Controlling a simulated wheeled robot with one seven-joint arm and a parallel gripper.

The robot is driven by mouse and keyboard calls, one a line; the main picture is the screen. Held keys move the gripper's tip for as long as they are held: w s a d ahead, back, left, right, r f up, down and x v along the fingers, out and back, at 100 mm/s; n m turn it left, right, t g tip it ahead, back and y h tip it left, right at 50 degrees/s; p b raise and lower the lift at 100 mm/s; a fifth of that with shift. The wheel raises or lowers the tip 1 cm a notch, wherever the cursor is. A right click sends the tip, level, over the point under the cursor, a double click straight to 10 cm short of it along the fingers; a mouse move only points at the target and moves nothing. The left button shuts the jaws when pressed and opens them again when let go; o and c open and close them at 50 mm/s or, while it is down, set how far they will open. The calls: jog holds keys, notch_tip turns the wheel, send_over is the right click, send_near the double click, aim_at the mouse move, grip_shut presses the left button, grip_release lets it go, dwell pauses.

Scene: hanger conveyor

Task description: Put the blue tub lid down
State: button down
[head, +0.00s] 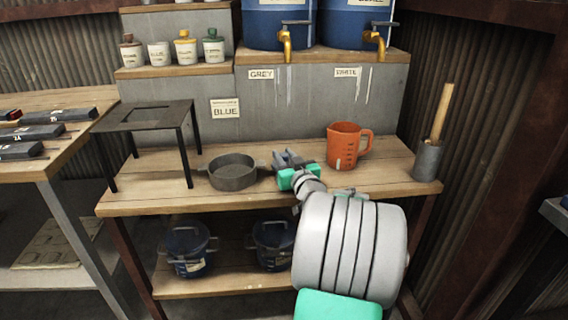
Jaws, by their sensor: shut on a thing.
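My gripper (287,161) is low over the middle of the wooden bench (300,186), between a grey round pan and an orange jug. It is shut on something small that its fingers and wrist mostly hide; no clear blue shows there. I take it to be the blue tub lid. I cannot tell whether it touches the bench top. On the upper left step, a small white tub (158,55), its label seeming to read BLUE, stands without a lid. The tubs beside it have red, yellow and green lids.
The grey pan (233,173) is close left of my gripper, and the orange jug (345,147) is to the right. A black stand (150,116) is at the left. A grey holder with a wooden handle (427,160) is at the far right. Bare bench shows in front.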

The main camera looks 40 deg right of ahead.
jog(key=shift+f, duration=0.55)
jog(key=c, duration=1.2)
grip_release()
jog(key=shift+o, duration=0.2)
jog(key=shift+r, duration=0.1)
jog(key=shift+s+r, duration=0.1)
jog(key=shift+s, duration=0.1)
jog(key=p+v, duration=0.1)
jog(key=v, duration=1)
jog(key=shift+s+a, duration=0.25)
